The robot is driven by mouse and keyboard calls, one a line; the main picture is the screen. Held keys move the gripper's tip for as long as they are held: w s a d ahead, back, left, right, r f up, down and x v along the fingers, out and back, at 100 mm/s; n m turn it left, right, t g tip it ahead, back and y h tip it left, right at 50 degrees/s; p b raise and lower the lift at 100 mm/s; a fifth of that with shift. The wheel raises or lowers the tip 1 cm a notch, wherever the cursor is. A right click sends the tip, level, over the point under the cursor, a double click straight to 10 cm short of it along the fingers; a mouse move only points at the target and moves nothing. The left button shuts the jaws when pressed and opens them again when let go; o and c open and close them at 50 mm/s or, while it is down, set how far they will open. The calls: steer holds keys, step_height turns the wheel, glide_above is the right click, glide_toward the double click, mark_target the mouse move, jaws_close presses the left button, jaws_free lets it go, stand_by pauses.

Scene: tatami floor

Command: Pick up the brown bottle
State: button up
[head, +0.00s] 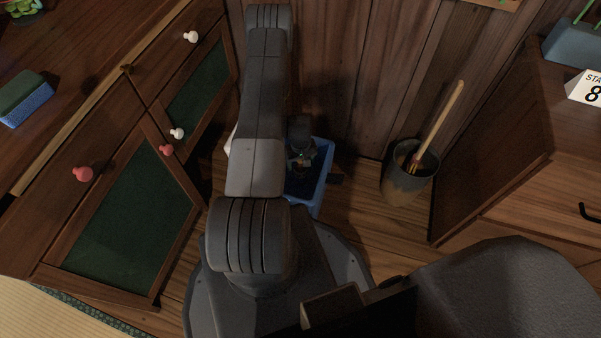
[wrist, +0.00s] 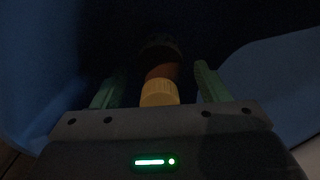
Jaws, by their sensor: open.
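The brown bottle (wrist: 162,73) with a ribbed yellow cap (wrist: 160,93) shows in the wrist view, dim and partly in shadow. It lies between the two green fingers of my gripper (wrist: 158,78), with a dark gap on each side. The gripper is open. In the head view my gripper (head: 302,152) is down at the blue bin (head: 321,175). My arm hides the bin's left part, and I cannot clearly make out the bottle there.
Blue bin walls (wrist: 275,75) rise on both sides in the wrist view. A dark pot (head: 408,186) with a wooden stick stands right of the bin. A wooden cabinet (head: 120,200) is on the left, another (head: 500,150) on the right. A plank wall is behind.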

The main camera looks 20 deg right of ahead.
jaws_close()
steer(key=shift+r, duration=0.1)
steer(key=shift+r, duration=0.1)
